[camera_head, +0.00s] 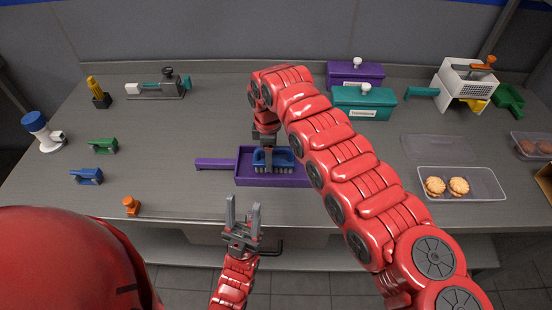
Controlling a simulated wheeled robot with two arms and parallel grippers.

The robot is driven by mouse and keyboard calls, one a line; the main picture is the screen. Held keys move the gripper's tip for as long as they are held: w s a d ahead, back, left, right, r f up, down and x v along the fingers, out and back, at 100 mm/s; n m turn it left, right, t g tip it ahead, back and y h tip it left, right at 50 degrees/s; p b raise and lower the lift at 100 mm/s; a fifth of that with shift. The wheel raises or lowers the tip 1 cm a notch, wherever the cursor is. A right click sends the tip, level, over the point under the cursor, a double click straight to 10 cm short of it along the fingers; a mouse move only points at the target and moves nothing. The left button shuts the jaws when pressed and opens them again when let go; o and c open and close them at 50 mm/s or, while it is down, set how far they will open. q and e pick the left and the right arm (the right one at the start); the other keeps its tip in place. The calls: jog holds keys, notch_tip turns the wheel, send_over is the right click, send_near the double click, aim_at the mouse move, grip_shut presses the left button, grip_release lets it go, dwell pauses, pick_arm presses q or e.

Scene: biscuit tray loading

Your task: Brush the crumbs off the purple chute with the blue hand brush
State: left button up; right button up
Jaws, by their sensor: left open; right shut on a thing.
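The purple chute (248,175) lies on the grey table in the middle, its handle pointing left. The blue hand brush (284,158) is over the chute with its bristles down inside it; I cannot tell if they touch the chute floor. My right gripper (266,143) is shut on the brush from above. My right arm hides the chute's right end. My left gripper (243,219) is open and empty, in front of the table's front edge, below the chute. Crumbs are too small to make out.
A clear tray (485,193) with two biscuits is at the right. Purple (343,76) and teal (362,103) lidded boxes stand at the back. Green (103,145) and blue (87,176) small tools lie at the left. The table left of the chute is mostly clear.

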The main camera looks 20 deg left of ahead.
jog(key=shift+r, duration=0.2)
jog(key=shift+r+p, duration=0.85)
jog(key=shift+r, duration=2.25)
